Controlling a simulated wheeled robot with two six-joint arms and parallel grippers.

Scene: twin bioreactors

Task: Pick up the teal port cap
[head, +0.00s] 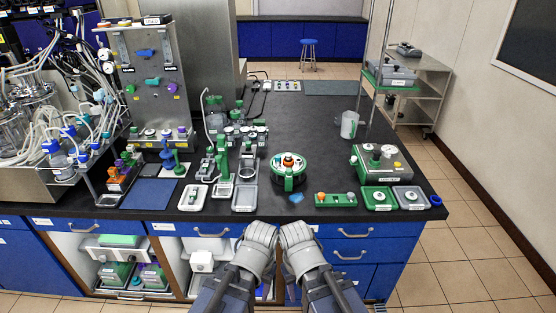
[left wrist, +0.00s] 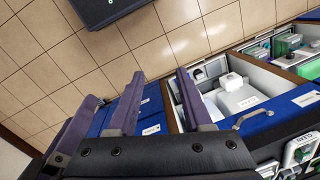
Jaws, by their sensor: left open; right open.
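I cannot pick out the teal port cap for certain. A small teal-green piece (head: 152,82) sits on the upright grey panel (head: 150,105) at the back left, beside blue and purple pieces; it is too small to tell whether it is the cap. My left gripper (head: 262,230) and right gripper (head: 293,230) are side by side in front of the bench's front edge, apart from everything on the bench. In the left wrist view my left gripper (left wrist: 160,75) has its fingers spread with nothing between them. Both grippers are open and look empty.
The dark bench top (head: 320,130) carries a round green device (head: 289,180), a green strip with knobs (head: 336,200), small trays (head: 245,198) and a blue mat (head: 150,192). Tubing and glass vessels (head: 60,140) crowd the left.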

